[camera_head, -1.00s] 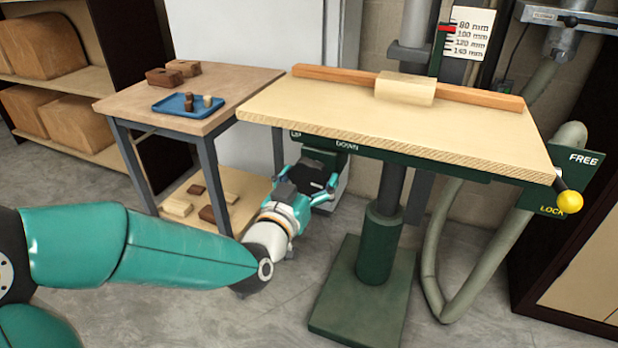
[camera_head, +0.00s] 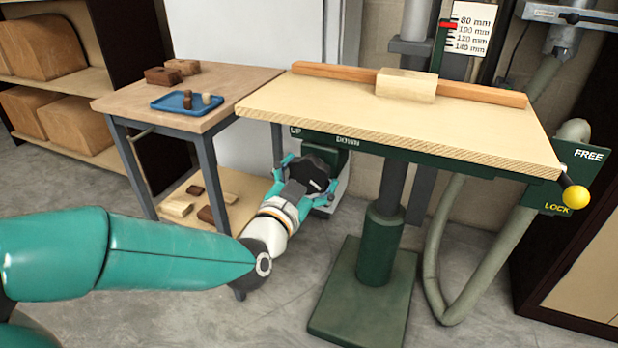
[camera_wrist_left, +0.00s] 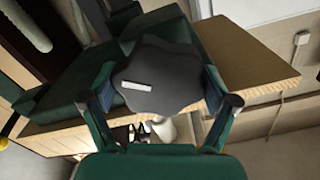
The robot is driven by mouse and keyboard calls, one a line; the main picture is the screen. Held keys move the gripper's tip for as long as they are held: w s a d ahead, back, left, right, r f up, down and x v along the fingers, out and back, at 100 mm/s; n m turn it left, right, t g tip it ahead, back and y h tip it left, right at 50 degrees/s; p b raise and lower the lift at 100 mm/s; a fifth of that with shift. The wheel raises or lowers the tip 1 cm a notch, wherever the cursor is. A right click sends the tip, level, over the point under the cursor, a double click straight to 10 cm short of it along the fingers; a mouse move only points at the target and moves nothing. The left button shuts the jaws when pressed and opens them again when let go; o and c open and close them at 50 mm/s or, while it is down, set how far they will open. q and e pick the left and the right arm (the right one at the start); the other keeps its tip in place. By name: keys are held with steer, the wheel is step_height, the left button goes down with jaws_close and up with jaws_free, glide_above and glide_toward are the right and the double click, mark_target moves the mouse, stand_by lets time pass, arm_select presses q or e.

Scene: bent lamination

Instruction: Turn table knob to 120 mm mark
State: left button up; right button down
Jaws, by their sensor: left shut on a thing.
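The table knob (camera_wrist_left: 158,78) is dark and lobed, with a white mark on its face, in the left wrist view. In the head view the knob (camera_head: 316,172) sits under the table's left front edge. My left gripper (camera_head: 308,188) is shut on it, with one finger on each side in the wrist view (camera_wrist_left: 160,105). The wooden table (camera_head: 390,120) is level on a green column. The scale (camera_head: 470,30) reads 80 to 140 mm from top to bottom. Its red pointer (camera_head: 448,24) is near the 80 mm end; the exact reading is too small to tell. My right gripper is not in view.
A yellow-ended lock lever (camera_head: 575,196) is at the table's right corner, beside FREE and LOCK labels. A wooden block (camera_head: 405,85) rests against the fence (camera_head: 490,93). A side table (camera_head: 230,85) with a blue tray (camera_head: 170,102) stands left.

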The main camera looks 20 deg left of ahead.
arm_select(q)
steer(key=shift+r+m, duration=0.2)
steer(key=shift+m, duration=0.5)
steer(key=shift+r, duration=0.15)
steer(key=o, duration=0.9)
steer(key=shift+s+d+f, duration=0.1)
steer(key=shift+s, duration=1.75)
steer(key=shift+s+d+f, duration=0.1)
steer(key=shift+s, duration=1.75)
